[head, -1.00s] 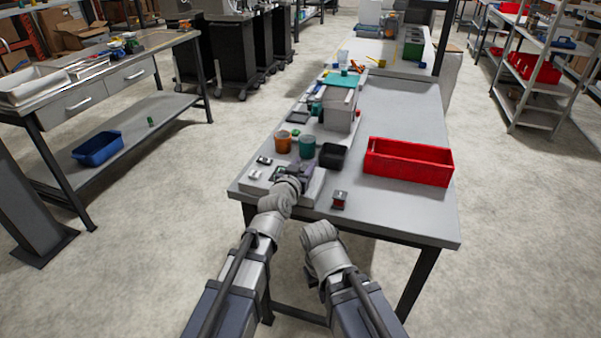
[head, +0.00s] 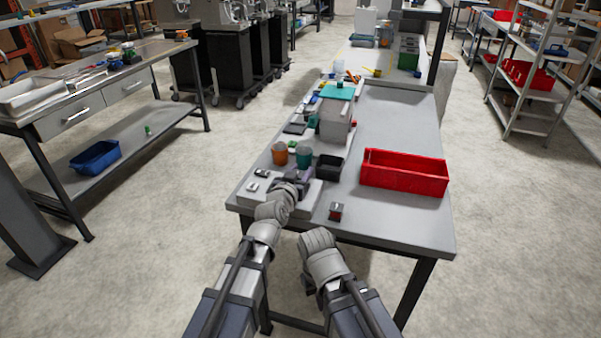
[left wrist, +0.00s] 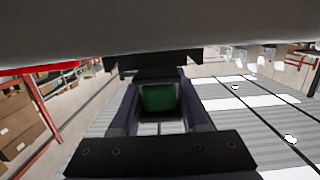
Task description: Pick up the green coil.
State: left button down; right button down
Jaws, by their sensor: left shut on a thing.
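The green coil (left wrist: 159,97) shows in the left wrist view as a green block between the two dark fingers of my left gripper, which is shut on it. In the head view my left gripper (head: 302,177) is over the near left part of the table, above a light grey tray (head: 309,196). I cannot make out the coil there; the gripper seems to hide it. My right arm comes in at the lower middle, short of the table's front edge, and its fingers do not show.
An orange cup (head: 280,154), a teal cup (head: 304,157) and a black bin (head: 329,167) stand just beyond the gripper. A red crate (head: 404,186) stands at the right. A small red and black part (head: 336,211) lies near the front edge. The table's right front is clear.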

notch_tip(320, 180, up, 8)
jog(key=p, duration=0.7)
dwell(0.7)
